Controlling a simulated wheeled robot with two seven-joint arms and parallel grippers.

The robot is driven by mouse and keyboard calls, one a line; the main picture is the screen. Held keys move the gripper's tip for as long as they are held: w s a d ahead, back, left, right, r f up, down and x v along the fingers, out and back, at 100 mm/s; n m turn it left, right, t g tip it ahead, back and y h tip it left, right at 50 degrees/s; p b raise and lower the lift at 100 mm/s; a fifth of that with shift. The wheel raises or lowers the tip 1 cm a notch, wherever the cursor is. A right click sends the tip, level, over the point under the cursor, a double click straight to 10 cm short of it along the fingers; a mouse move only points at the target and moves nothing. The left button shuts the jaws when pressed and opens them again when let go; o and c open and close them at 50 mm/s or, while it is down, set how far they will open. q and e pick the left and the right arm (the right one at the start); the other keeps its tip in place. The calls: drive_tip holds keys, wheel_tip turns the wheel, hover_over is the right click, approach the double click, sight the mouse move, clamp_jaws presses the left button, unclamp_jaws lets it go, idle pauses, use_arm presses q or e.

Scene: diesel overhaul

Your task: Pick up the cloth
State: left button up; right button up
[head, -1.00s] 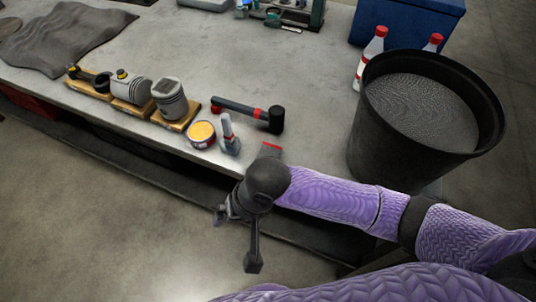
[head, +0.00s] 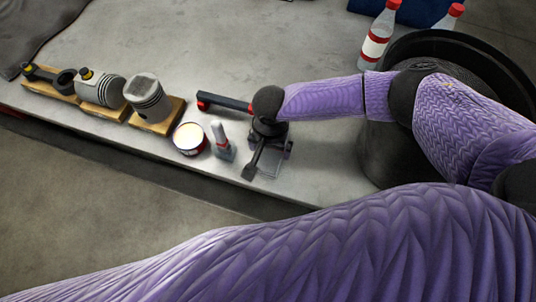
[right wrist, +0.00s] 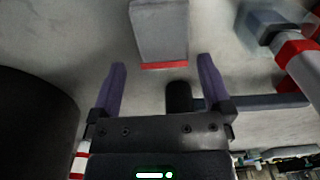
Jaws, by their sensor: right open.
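A dark grey rumpled cloth (head: 35,25) lies flat on the grey table at the upper left of the head view, partly cut off by the frame. My right gripper (head: 268,160) is far to its right, pointing down at the table's front edge. In the right wrist view the gripper (right wrist: 160,72) is open, with nothing between its fingers. A flat grey piece with a red edge (right wrist: 160,32) lies just beyond the fingertips; in the head view it is mostly hidden behind the gripper. My left gripper is not in view.
A tin (head: 188,139), a small upright tool (head: 221,142) and pistons on wooden blocks (head: 150,97) line the front edge. A black bin (head: 385,155) stands right, bottles (head: 378,36) behind it. The table's middle is clear.

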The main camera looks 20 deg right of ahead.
sight(270, 156)
wheel_tip(270, 156, down, 5)
drive_tip(key=shift+w+r+b, duration=0.1)
drive_tip(key=shift+w+b, duration=0.05)
drive_tip(key=shift+b, duration=0.6)
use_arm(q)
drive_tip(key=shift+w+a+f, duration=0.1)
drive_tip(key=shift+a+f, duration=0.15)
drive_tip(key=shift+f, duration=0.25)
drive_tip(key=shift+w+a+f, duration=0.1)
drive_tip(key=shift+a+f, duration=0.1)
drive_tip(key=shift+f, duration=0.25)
use_arm(e)
drive_tip(key=shift+c, duration=0.5)
drive_tip(key=c, duration=0.9)
drive_tip(key=shift+o, duration=0.2)
wheel_tip(270, 156, up, 9)
drive_tip(key=p, duration=0.3)
drive_tip(key=shift+r+p, duration=0.2)
drive_tip(key=shift+p, duration=0.15)
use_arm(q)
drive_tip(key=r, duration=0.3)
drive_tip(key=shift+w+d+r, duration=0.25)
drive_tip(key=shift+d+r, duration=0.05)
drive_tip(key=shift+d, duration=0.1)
use_arm(e)
drive_tip(key=shift+r, duration=0.4)
